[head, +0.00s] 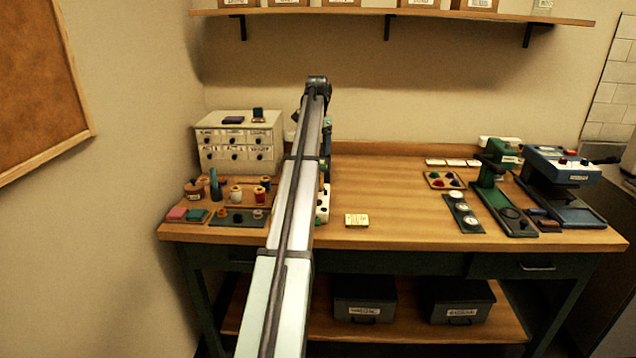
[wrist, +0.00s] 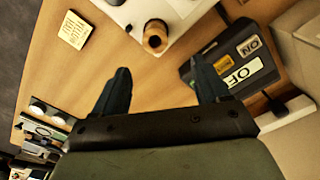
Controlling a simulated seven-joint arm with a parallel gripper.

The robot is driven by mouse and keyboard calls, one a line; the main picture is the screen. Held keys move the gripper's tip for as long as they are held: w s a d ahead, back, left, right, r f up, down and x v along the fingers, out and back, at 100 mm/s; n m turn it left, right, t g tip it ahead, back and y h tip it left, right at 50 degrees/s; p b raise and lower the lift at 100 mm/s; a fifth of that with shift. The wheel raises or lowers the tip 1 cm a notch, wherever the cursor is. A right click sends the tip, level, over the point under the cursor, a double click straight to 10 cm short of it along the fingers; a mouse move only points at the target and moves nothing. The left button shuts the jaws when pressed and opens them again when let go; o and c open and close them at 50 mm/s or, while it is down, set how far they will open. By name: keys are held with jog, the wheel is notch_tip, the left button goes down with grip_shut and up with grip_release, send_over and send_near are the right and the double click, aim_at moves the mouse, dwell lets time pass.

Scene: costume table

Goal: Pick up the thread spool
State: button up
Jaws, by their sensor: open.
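In the wrist view my gripper (wrist: 162,84) is open, with two dark fingers wide apart and nothing between them. A brown, round, spool-like thing (wrist: 155,38) stands on a white surface (wrist: 183,6) beyond the fingertips, between their lines and apart from both. It looks like a thread spool, but I cannot be sure. In the head view several thread spools stand at the table's left, among them a white one (head: 236,194) and a red one (head: 259,195). My arm hides the middle of the table and my gripper there.
A yellow card (head: 357,220) lies near the front edge; it also shows in the wrist view (wrist: 73,30). A dark box with labels (wrist: 235,62) lies by the right finger. A drawer cabinet (head: 238,140) stands back left, presses (head: 560,180) at right.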

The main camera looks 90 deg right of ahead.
notch_tip(320, 180, down, 8)
jog(key=shift+r, duration=0.1)
jog(key=f, duration=0.4)
jog(key=shift+s+a, duration=0.3)
jog(key=shift+f, duration=0.6)
jog(key=c, duration=1.1)
jog(key=shift+o, duration=0.2)
